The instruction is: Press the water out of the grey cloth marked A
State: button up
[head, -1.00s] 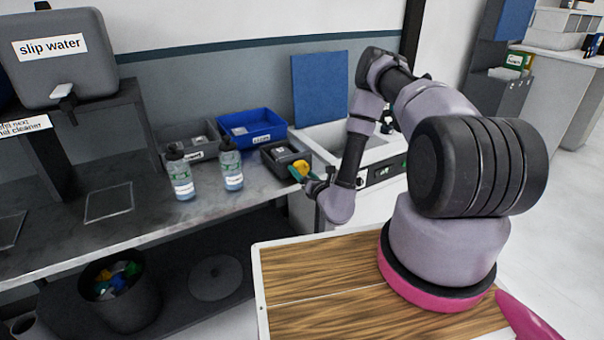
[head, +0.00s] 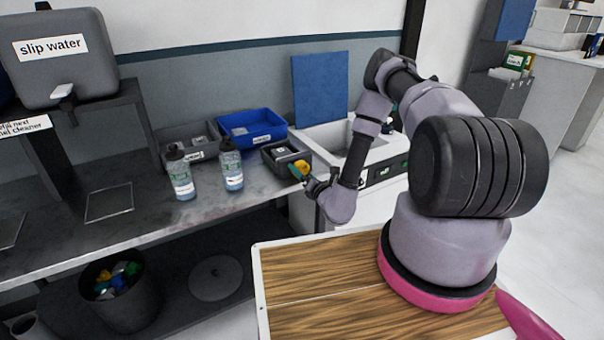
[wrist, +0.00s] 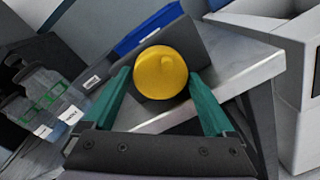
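I cannot make out a grey cloth marked A in either view. My gripper (head: 303,175) is at the front right corner of the counter, beside a small dark tray (head: 272,163) with grey contents and a pale label. In the wrist view, the two teal fingers of my gripper (wrist: 160,82) stand apart. A smooth, rounded yellow thing (wrist: 160,73) with a small nub sits between their tips. It nearly fills the gap, and I cannot tell whether the fingers press on it. It also shows in the head view (head: 302,167).
Two clear bottles (head: 231,170) stand left of the small tray. Behind are a blue bin (head: 262,133) and a grey bin (head: 203,151). A white sink unit (head: 380,154) adjoins the counter. A "slip water" tank (head: 62,75) and a waste bin (head: 128,308) are at left.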

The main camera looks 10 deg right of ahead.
jog(key=v, duration=1.1)
jog(key=shift+w+r, duration=0.1)
